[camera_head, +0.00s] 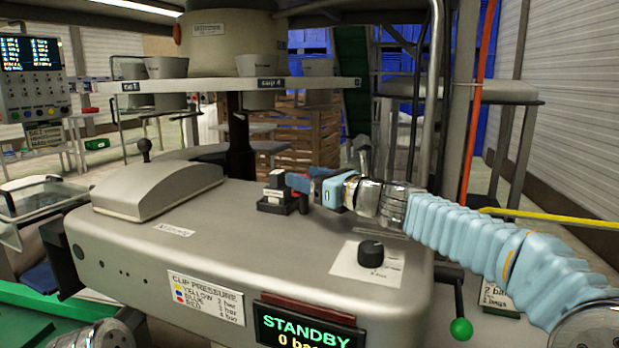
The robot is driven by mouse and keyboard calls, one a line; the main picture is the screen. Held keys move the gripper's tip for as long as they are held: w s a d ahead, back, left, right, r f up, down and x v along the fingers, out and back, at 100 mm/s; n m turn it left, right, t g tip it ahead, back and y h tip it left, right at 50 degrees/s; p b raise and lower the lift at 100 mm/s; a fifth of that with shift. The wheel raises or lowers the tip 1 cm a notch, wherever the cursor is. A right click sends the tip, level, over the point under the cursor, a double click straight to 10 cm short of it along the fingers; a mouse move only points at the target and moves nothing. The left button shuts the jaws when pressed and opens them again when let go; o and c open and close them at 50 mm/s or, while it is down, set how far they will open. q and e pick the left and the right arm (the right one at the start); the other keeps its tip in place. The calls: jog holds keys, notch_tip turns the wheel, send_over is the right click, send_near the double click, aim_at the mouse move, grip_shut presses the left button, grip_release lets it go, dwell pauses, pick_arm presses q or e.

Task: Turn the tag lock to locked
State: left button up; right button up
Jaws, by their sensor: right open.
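A small black block with a pale top (275,190) stands on the grey machine's top, with a dark red-marked part close to its right. I cannot tell for sure whether this is the tag lock; no readable label names it. My right gripper (301,189) reaches in from the right, its fingers open just right of the block and partly hiding the area there. I cannot tell whether they touch it. A black round knob (370,253) sits on a white plate nearer me, apart from the gripper. My left gripper is out of view.
The machine (230,240) has a raised grey cover (157,187) at left. A STANDBY display (308,328) and a clip pressure label (206,297) are on its front. A shelf (235,86) with cups hangs above. A green-knobbed lever (461,329) stands at right.

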jog(key=shift+c, duration=0.2)
jog(key=c, duration=1)
jog(key=shift+f, duration=0.1)
